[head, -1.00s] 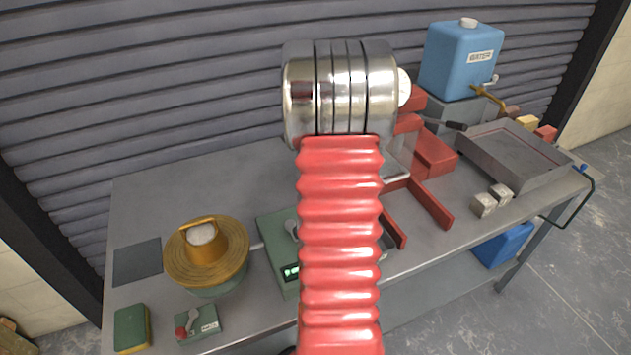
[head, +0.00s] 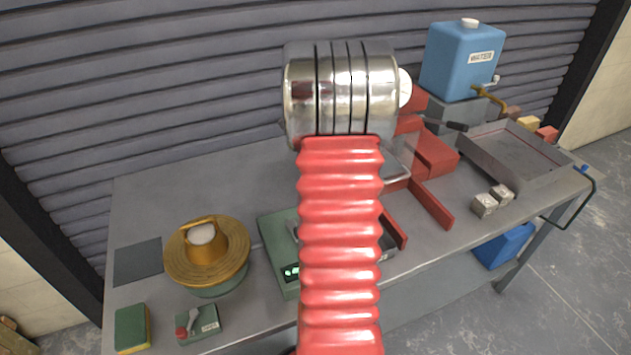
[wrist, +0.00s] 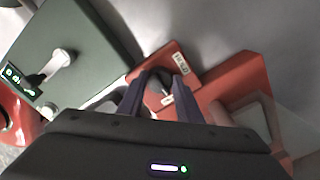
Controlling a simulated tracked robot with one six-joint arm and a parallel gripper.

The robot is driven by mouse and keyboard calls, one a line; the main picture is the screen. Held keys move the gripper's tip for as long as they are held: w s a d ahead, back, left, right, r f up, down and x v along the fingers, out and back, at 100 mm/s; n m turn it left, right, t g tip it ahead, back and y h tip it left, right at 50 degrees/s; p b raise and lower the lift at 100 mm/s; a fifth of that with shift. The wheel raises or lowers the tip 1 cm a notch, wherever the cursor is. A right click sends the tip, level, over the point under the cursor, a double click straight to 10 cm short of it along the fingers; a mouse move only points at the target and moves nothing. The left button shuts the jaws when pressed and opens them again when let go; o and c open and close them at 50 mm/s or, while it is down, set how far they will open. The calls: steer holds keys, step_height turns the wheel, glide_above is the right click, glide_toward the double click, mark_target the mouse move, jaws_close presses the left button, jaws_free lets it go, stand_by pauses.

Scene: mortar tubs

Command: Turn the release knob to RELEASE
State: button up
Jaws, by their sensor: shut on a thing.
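In the wrist view my gripper (wrist: 158,82) has its two dark fingers on either side of a small dark grey knob (wrist: 156,96). It is shut on that knob. The knob sits on a red block (wrist: 146,68) with small white labels (wrist: 181,64), whose lettering is too small to read surely. The fingers hide part of the knob, so I cannot tell exactly which way it points. In the head view my red, ribbed arm hides both gripper and knob.
A green box (head: 275,238) with a lit display and a lever stands left of my arm. A yellow-brown lidded tub (head: 240,262), a small green switch box (head: 207,324) and a sponge (head: 132,328) are further left. A blue water tank (head: 445,70) and grey tray (head: 520,165) stand right.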

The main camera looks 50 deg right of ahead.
steer(key=shift+w+m, duration=0.1)
steer(key=shift+m, duration=0.3)
steer(key=o, duration=1.1)
steer(key=shift+c, duration=0.2)
step_height(320, 180, up, 14)
steer(key=shift+f, duration=0.15)
steer(key=shift+n, duration=0.3)
